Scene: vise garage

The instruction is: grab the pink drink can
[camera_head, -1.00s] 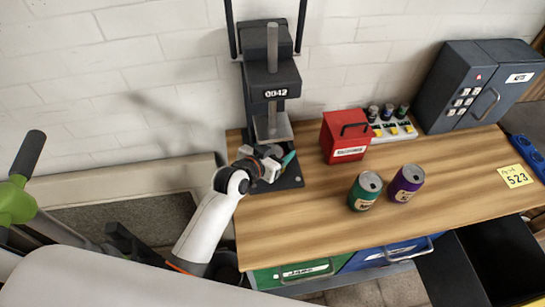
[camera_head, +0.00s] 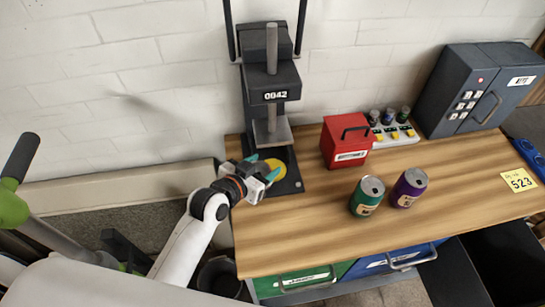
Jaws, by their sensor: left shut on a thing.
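My left gripper (camera_head: 262,167) is over the front of the press base, its teal fingertips apart on either side of a small grey thing. It is shut on this thing, which seems to be a drink can seen end-on. The gripper hides most of it, and no pink shows clearly. A green can (camera_head: 366,197) and a purple can (camera_head: 408,188) stand upright side by side on the wooden bench (camera_head: 310,235), well to the right of the gripper. My right gripper is not in view.
The dark press (camera_head: 271,85) rises just behind the gripper, with a yellow disc (camera_head: 277,168) on its base. A red box (camera_head: 345,142), a button panel (camera_head: 396,134) and a grey cabinet (camera_head: 478,90) line the back. A black drawer (camera_head: 500,262) stands open at lower right.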

